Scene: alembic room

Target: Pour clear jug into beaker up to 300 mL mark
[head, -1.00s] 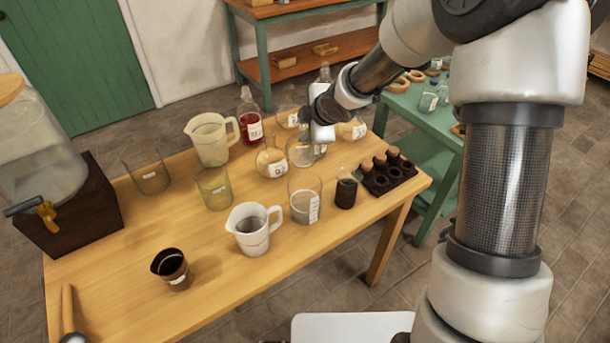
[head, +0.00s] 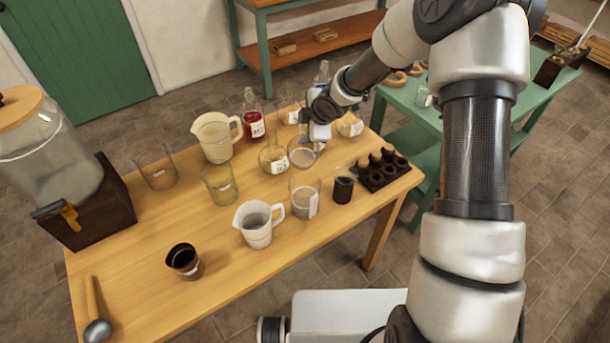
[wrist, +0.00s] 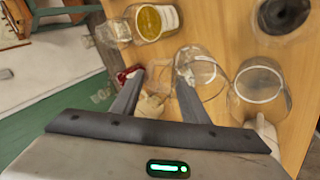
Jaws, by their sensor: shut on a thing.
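My gripper (head: 318,140) is shut at a clear glass vessel (head: 302,154), apparently the clear jug, at the back right of the wooden table. In the wrist view the same glass (wrist: 203,75) shows just beyond my fingers (wrist: 158,95); exactly where they grip it is hard to see. A tall clear beaker (head: 304,202) with a white label stands in front of it. Other clear glasses (head: 157,178) and (head: 220,190) stand further left. I cannot read the marks or the liquid levels.
Close by stand a round flask (head: 273,163), a red bottle (head: 252,122), a cream jug (head: 214,140), a white jug (head: 256,232), a dark jar (head: 343,191) and a dark rack (head: 385,172). A dark cup (head: 184,262) is at the front.

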